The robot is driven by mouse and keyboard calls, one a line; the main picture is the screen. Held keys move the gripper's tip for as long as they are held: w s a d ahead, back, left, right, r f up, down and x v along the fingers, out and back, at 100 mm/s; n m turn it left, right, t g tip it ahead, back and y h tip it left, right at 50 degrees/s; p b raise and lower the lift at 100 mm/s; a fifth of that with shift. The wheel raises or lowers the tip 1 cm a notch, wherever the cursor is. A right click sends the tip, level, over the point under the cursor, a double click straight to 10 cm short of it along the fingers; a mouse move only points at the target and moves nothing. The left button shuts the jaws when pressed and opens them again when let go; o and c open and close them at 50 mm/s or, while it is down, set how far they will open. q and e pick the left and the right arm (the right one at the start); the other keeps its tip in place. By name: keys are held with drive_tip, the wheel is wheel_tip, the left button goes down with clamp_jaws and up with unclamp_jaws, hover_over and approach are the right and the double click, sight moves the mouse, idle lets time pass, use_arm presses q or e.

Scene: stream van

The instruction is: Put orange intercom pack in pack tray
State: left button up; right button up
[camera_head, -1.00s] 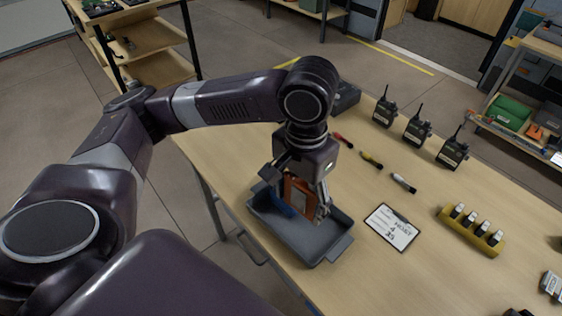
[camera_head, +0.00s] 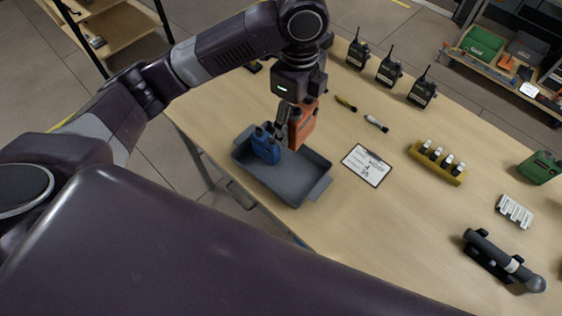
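The orange intercom pack (camera_head: 304,124) is upright at the back side of the grey pack tray (camera_head: 289,190). My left gripper (camera_head: 291,122) comes down from above and is shut on the pack. One finger shows along the pack's left side; the other is mostly hidden. The pack's lower end is near the tray's back rim; I cannot tell whether it touches the tray. A blue pack (camera_head: 264,147) stands in the left part of the tray. The front and right of the tray floor are bare. My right gripper is not in view.
A clipboard (camera_head: 366,165) lies right of the tray. Several radios (camera_head: 389,67) stand at the table's back. Pens (camera_head: 376,123), a yellow battery holder (camera_head: 437,162), a dark microphone (camera_head: 503,261) and a green pack (camera_head: 541,167) are on the table. The front middle is clear.

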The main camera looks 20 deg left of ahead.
use_arm(q)
drive_tip(key=shift+w+d+m, duration=0.1)
drive_tip(key=shift+m, duration=0.2)
drive_tip(key=shift+f, duration=0.2)
drive_tip(key=p, duration=0.2)
hover_over(292, 174)
wheel_tip(292, 174, down, 15)
drive_tip(key=shift+r, duration=0.2)
drive_tip(key=shift+f+p, duration=0.3)
drive_tip(key=shift+f, duration=2.15)
drive_tip(key=o, duration=1.4)
drive_tip(key=shift+f, duration=0.15)
drive_tip(key=shift+c, duration=0.2)
wheel_tip(292, 174, up, 12)
drive_tip(key=b, duration=0.1)
drive_tip(key=shift+r, duration=0.2)
